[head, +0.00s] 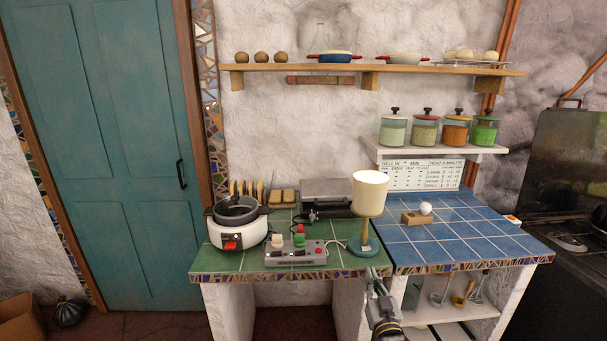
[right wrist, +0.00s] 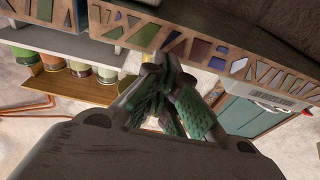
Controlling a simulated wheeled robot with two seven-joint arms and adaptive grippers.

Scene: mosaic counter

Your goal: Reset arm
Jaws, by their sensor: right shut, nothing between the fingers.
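My right gripper (head: 374,277) is at the front edge of the counter in the head view, just below the lamp's base and near the seam between the green and blue tiles. It is shut and empty. In the right wrist view its green-padded fingers (right wrist: 168,85) meet close to the mosaic counter edge (right wrist: 205,50); I cannot tell whether they touch it. My left gripper is in neither view.
A cream-shaded lamp (head: 369,193) stands just behind my right gripper. A grey box with knobs (head: 296,254) and a white cooker (head: 236,226) sit to its left. A wooden block with a white egg (head: 418,217) is on the blue tiles. Ladles (head: 460,293) hang below.

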